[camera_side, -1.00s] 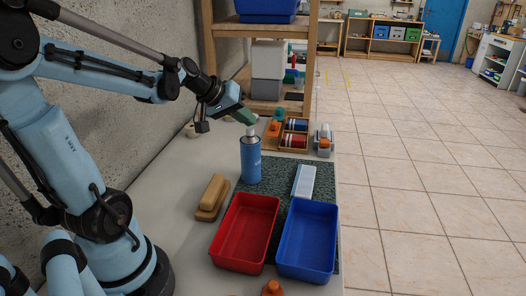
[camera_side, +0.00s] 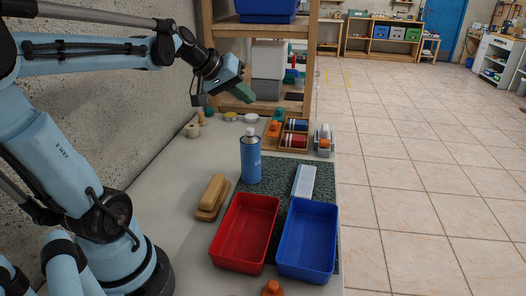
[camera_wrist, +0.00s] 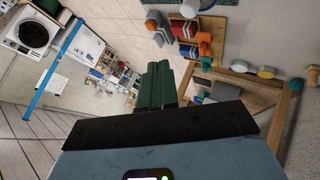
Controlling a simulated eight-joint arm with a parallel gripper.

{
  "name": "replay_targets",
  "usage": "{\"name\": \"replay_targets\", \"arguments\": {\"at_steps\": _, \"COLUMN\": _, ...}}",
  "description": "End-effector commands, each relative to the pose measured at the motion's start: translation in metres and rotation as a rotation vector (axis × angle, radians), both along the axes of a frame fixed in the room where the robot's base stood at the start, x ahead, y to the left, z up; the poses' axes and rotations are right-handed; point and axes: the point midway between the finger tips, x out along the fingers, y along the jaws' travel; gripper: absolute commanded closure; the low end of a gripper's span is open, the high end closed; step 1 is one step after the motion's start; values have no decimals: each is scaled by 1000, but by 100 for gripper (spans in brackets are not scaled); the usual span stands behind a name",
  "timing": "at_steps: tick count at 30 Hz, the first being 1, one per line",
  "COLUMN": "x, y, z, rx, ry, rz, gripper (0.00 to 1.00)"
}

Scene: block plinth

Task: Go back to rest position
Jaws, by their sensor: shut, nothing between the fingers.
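My gripper (camera_side: 246,95) is in the air above the bench, up and left of the blue spray can in the side view. Its green fingers are together with nothing between them, and they also show pressed together in the wrist view (camera_wrist: 156,84). My arm reaches in from the left, with the gripper angled down to the right. The blue can (camera_side: 250,158) with a pale top stands upright on the dark speckled mat (camera_side: 277,172), apart from the gripper.
A red bin (camera_side: 245,232) and a blue bin (camera_side: 307,240) sit at the front of the bench. A wooden shelf (camera_side: 262,30) rises behind; a wall is at left.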

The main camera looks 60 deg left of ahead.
Motion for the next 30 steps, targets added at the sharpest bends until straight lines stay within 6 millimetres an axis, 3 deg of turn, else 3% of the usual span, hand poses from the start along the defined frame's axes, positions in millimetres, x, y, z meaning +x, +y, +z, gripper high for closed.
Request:
{"name": "replay_targets", "arguments": {"at_steps": 14, "x": 0, "y": -5, "z": -2, "rx": 7, "ry": 6, "rz": -12, "gripper": 100}}
{"name": "replay_targets", "arguments": {"at_steps": 17, "x": -3, "y": -27, "z": -10, "rx": 43, "ry": 32, "rz": -63, "gripper": 100}}
{"name": "replay_targets", "arguments": {"at_steps": 24, "x": -35, "y": -115, "z": -52, "rx": 257, "ry": 131, "rz": -309, "gripper": 100}}
{"name": "replay_targets", "arguments": {"at_steps": 30, "x": -64, "y": -156, "z": -81, "rx": 436, "ry": 155, "rz": -475, "gripper": 100}}
